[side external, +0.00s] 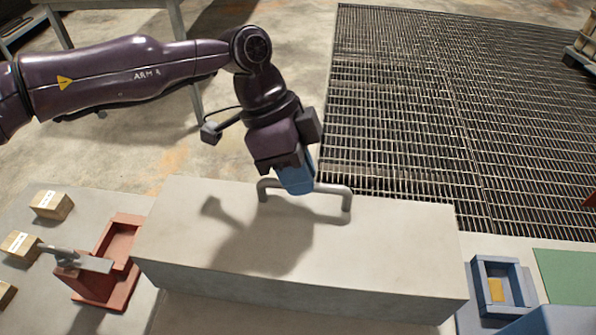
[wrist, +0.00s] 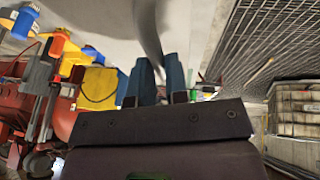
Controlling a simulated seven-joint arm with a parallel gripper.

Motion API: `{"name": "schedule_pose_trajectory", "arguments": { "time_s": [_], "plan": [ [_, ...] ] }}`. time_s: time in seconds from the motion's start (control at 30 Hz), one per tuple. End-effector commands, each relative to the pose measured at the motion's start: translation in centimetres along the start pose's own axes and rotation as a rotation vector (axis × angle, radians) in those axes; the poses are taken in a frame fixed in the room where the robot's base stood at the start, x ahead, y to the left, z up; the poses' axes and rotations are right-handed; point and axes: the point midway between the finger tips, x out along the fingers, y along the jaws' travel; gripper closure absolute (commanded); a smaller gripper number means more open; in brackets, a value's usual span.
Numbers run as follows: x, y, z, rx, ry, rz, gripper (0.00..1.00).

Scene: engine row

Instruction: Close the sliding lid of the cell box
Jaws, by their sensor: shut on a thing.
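The lid of the cell box is a wide, pale grey slab-like block (side external: 380,245) in the middle of the side external view. A grey bar handle (side external: 332,188) stands on its top near the far edge. My gripper (side external: 296,185) comes down from above, its blue fingers shut on the handle near its middle. In the wrist view my gripper (wrist: 158,82) shows its two blue fingers with the grey handle bar (wrist: 150,35) between them. The inside of the box and any opening under the lid are hidden.
A red open tray (side external: 112,275) with a grey tool across it lies left of the lid, beside small cardboard boxes (side external: 52,205). A blue tray (side external: 500,285) with a yellow piece and a green mat (side external: 565,275) lie right. Floor grating (side external: 440,110) is behind.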

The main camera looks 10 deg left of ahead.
Motion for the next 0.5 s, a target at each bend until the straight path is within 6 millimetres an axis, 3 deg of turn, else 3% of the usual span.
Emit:
{"name": "schedule_pose_trajectory", "arguments": {
  "time_s": [0.2,0.23,0.33,0.5],
  "plan": [
    [-0.36,-0.75,0.06,0.001,0.009,-0.029,1.00],
    [-0.37,-0.76,0.07,0.001,0.008,-0.029,0.83],
    [-0.36,-0.74,0.08,0.000,0.008,-0.029,0.60],
    [-0.25,-0.55,0.02,0.000,0.007,-0.022,0.60]
  ]
}}
